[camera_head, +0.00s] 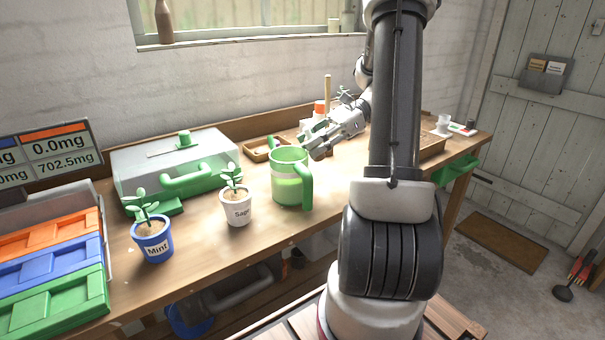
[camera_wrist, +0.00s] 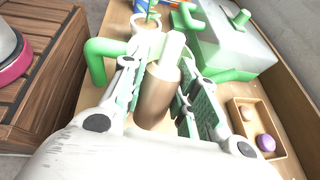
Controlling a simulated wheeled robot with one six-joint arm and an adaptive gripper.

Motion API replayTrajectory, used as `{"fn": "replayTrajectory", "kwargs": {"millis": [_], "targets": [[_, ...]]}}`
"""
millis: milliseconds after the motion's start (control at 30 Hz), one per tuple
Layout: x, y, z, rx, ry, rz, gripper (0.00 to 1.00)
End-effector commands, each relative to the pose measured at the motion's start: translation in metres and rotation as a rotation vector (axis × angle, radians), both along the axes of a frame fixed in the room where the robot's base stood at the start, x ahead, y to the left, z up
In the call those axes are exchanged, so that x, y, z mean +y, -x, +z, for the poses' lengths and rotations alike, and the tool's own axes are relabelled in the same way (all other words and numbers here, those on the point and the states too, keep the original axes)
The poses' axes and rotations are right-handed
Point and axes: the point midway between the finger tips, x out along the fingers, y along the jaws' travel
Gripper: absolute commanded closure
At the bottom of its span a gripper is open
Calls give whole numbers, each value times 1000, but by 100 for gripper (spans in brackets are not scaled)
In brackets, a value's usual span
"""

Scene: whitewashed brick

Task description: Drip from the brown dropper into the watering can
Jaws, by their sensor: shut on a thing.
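The watering can (camera_head: 290,185), a green jug with a clear band and a green handle, stands upright on the bench. Its green handle also shows in the wrist view (camera_wrist: 98,55). My gripper (camera_head: 318,143) is just above and to the right of the can's rim in the head view. In the wrist view my gripper (camera_wrist: 158,75) is shut on the brown dropper (camera_wrist: 156,98), which lies between the green-padded fingers with a pale end pointing away. The can's opening is largely hidden in the wrist view.
A white Sage pot (camera_head: 236,207) and a blue Mint pot (camera_head: 153,240) stand left of the can. A clear-lidded box (camera_head: 170,155) with green handles is behind them. Coloured trays (camera_head: 50,265) sit far left. A wooden tray (camera_wrist: 262,120) holds small round things.

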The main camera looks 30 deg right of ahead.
Motion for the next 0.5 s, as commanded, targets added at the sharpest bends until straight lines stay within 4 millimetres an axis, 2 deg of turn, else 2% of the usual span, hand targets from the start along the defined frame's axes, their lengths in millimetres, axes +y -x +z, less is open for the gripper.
{"fn": "replayTrajectory", "kwargs": {"millis": [100,500], "targets": [[4,0,-2,-12,-77,1,94],[4,-1,5,-13,-75,2,94]]}}
